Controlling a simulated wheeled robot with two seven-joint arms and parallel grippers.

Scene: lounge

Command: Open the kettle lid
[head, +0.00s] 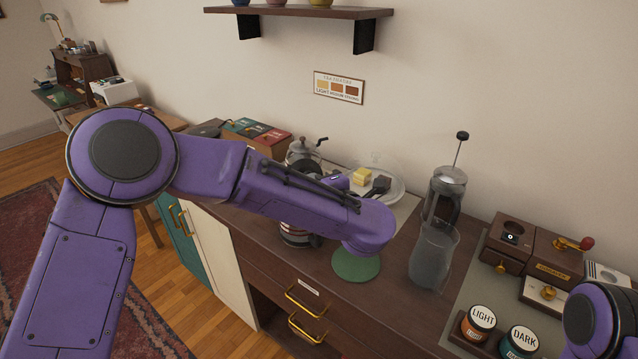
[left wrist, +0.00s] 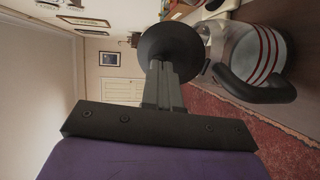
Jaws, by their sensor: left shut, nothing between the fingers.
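The kettle (left wrist: 245,50) shows in the left wrist view, on its side in that turned picture, pale with red stripes and a black handle (left wrist: 258,92). A round black disc (left wrist: 172,46), which looks like its lid, shows nearly face-on at the kettle's top end. My left gripper (left wrist: 162,68) is shut and empty, its fingertips overlapping the disc; I cannot tell whether they touch it. In the head view my left arm hides most of the kettle; its striped lower body (head: 296,240) shows below the arm. The left fingers are hidden there. My right gripper is out of view.
A green round mat (head: 357,265), a glass carafe (head: 434,258) and a French press (head: 446,185) stand right of the kettle. Wooden grinder boxes and jars labelled LIGHT (head: 480,318) and DARK (head: 522,341) are further right.

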